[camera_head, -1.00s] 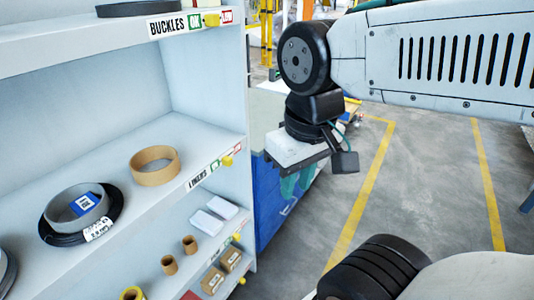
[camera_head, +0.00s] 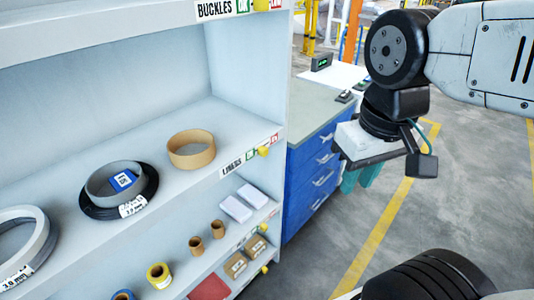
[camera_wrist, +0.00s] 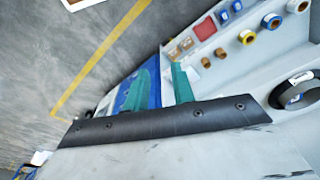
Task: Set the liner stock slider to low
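The liner stock slider is a yellow knob (camera_head: 263,151) on the shelf edge by the LINERS label (camera_head: 231,168), which has a green mark and a red mark. The knob sits near the border between the two marks; I cannot tell exactly which it points to. My gripper (camera_head: 360,180) points down to the right of the shelf unit, well apart from the knob. Its teal fingers, also in the wrist view (camera_wrist: 163,80), stand apart with nothing held between them. The liner knob cannot be made out in the wrist view.
A tan ring (camera_head: 191,150) and a grey ring in a black coil (camera_head: 118,185) lie on the liner shelf. White boxes (camera_head: 235,208) and small rolls sit below. A blue drawer cabinet (camera_head: 312,180) stands behind. Open floor (camera_head: 400,240) lies to the right.

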